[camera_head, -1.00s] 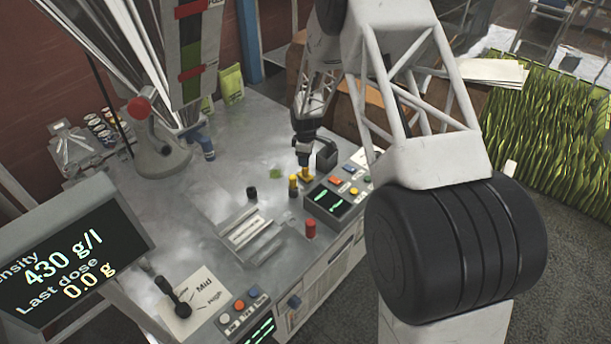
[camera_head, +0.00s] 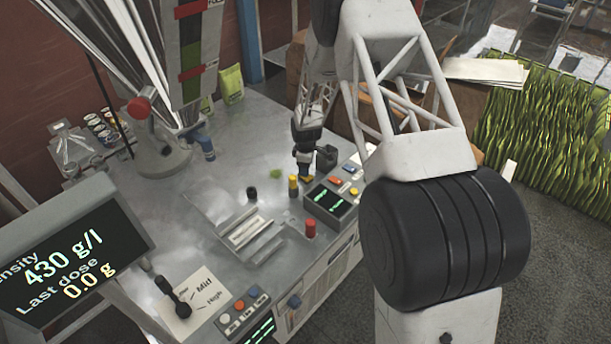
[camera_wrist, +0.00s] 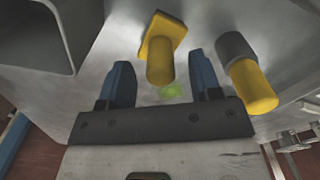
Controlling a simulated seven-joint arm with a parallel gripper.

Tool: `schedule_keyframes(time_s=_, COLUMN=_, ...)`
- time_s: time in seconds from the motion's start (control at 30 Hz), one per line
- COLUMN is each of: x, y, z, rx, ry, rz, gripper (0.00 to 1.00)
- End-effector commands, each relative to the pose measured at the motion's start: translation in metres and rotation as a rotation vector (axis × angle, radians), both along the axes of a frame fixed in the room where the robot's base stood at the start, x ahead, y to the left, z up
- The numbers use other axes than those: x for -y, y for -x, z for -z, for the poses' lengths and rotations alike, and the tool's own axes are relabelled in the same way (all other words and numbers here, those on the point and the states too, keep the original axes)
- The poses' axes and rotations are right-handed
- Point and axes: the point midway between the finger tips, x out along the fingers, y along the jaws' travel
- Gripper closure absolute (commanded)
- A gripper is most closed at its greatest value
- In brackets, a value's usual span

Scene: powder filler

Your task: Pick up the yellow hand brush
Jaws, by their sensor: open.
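The yellow hand brush (camera_wrist: 160,50) shows in the wrist view as a round yellow handle with a flat yellow block behind it. Its handle end lies between my gripper's two blue fingers (camera_wrist: 160,76), with a gap on both sides. My gripper is open and does not hold it. In the head view my gripper (camera_head: 304,166) points down over the brush (camera_head: 306,179), at the far right of the metal table. Most of the brush is hidden there by the gripper.
A yellow cylinder with a grey end (camera_wrist: 252,88) stands close to the right finger; in the head view it is left of the gripper (camera_head: 293,183). A button panel (camera_head: 329,202) and a red knob (camera_head: 311,228) are nearby.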

Motion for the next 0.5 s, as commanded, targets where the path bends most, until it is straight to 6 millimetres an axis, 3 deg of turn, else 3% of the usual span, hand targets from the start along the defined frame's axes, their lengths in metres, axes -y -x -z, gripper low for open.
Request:
schedule_keyframes(time_s=0.2, x=0.0, y=0.0, z=0.022, rx=0.001, ry=0.0, rz=0.0, gripper=0.42)
schedule_keyframes(time_s=0.5, x=0.0, y=0.0, z=0.028, rx=0.002, ry=0.001, rz=0.0, gripper=0.42)
